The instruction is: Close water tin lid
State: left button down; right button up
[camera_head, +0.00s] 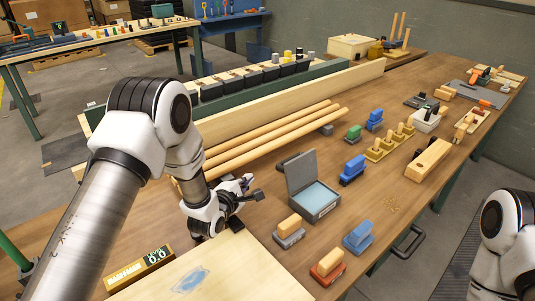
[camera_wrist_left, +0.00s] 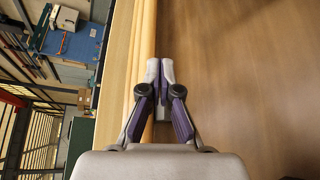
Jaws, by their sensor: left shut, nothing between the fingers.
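The water tin (camera_head: 316,207) is a grey open box with a light blue inside, on the wooden bench right of my left gripper. Its grey lid (camera_head: 300,171) stands up, tilted open, along the tin's far left side. My left gripper (camera_head: 250,186) is just left of the lid, apart from it in the head view. In the left wrist view its two fingertips (camera_wrist_left: 160,70) are together with nothing held. The tin cannot be made out clearly in that view. My right arm enters at the right edge; its gripper is out of frame.
Long wooden rods (camera_head: 275,140) lie behind the tin. A grey block with wooden top (camera_head: 289,230), a red one (camera_head: 327,267) and blue ones (camera_head: 358,237) stand near it. A pale board (camera_head: 225,275) lies in front.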

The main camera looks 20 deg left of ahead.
aim_at(295, 168)
pick_arm(q)
jog(key=shift+w+d+r+p, duration=0.2)
jog(key=shift+w+d+p, duration=0.05)
jog(key=shift+w+d, duration=0.25)
jog(key=shift+w+d+r+p, duration=0.2)
jog(key=shift+w+d, duration=0.15)
jog(key=shift+w, duration=0.2)
jog(key=x, duration=0.4)
jog(key=p+x, duration=0.1)
jog(key=x, duration=0.1)
jog(key=shift+w+a+f, duration=0.25)
jog(key=shift+a+f, duration=0.1)
jog(key=shift+f, duration=0.05)
jog(key=d, duration=0.1)
jog(key=s+d+r+p, duration=0.1)
jog(key=s+d+r, duration=0.1)
jog(key=shift+d+r+p, duration=0.15)
jog(key=shift+d+p, duration=0.15)
jog(key=shift+d, duration=0.05)
jog(key=shift+w+a+f, duration=0.1)
jog(key=shift+w+f, duration=0.15)
jog(key=shift+f, duration=0.05)
pick_arm(e)
jog(key=r, duration=0.1)
jog(key=s+r, duration=0.1)
jog(key=r, duration=0.1)
jog(key=shift+s+d+r, duration=0.1)
jog(key=shift+s+r, duration=0.15)
jog(key=shift+r, duration=0.1)
